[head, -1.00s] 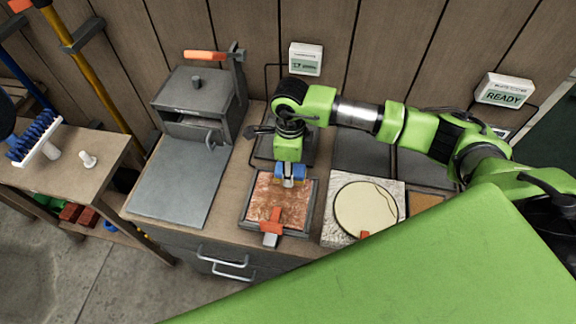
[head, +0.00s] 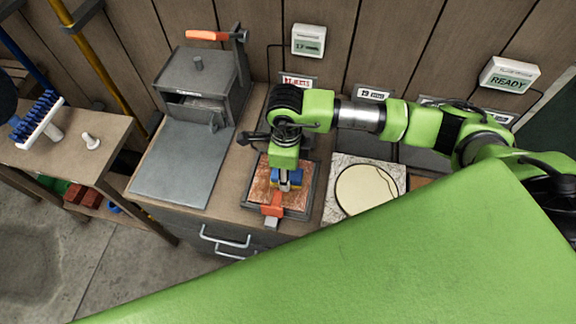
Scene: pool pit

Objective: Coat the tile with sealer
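The tile (head: 301,199) is a mottled reddish-brown square lying in a dark frame on the bench. An orange clamp-like piece (head: 272,205) sits at the frame's front edge. My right gripper (head: 284,184), on the arm coming in from the right, points down over the middle of the tile. It appears shut on a blue block-like applicator (head: 275,177), which is at or just above the tile surface; contact cannot be told. The gripper and wrist hide part of the tile. My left gripper is not in view.
Right of the tile lies a pale round disc (head: 365,188) on a speckled slab. Left stand a grey metal box (head: 197,75) and a flat grey plate (head: 178,165). A side table holds a blue-bristled brush (head: 36,118) and white peg (head: 91,141). A READY display (head: 508,75) hangs behind.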

